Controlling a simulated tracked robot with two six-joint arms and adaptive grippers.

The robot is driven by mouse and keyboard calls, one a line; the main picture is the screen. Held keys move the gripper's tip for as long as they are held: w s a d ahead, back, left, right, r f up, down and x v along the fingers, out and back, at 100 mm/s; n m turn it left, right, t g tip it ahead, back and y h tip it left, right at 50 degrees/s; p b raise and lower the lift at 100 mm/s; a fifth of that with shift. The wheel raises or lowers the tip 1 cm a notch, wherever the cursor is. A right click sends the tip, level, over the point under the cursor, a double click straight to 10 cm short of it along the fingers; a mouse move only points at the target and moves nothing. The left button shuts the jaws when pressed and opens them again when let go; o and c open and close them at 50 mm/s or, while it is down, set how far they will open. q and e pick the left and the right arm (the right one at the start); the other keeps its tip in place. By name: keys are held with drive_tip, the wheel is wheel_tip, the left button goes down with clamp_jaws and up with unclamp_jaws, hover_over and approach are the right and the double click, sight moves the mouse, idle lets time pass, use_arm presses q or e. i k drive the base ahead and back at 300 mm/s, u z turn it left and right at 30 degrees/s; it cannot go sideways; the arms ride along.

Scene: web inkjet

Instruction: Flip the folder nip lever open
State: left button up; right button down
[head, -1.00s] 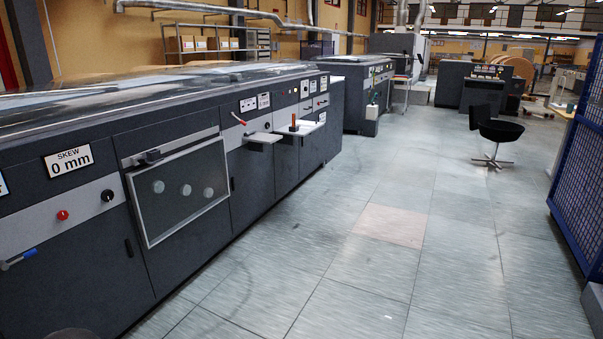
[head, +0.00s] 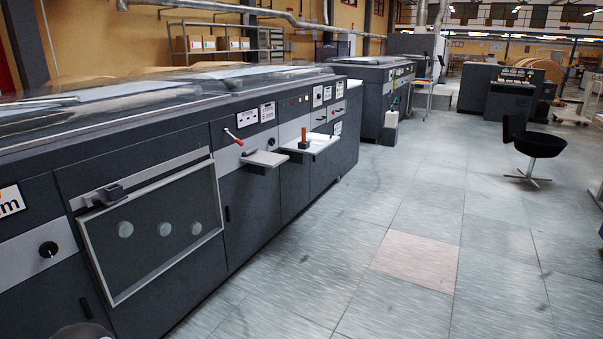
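A small lever with a red tip (head: 233,137) sticks out of the front of the long dark grey machine (head: 250,205), left of centre in the head view. It slants, with the red end lower right. No readable label marks it as the folder nip lever, so I cannot tell whether it is that lever. Neither gripper is in view.
A framed window panel (head: 155,235) is at left. A black chair (head: 536,145) stands right. The tiled aisle (head: 400,215) is clear.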

sight(240, 142)
drive_tip(key=u, duration=0.25)
drive_tip(key=i, duration=1.55)
drive_tip(key=u, duration=0.7)
drive_tip(key=i, duration=1.6)
drive_tip(key=u, duration=0.45)
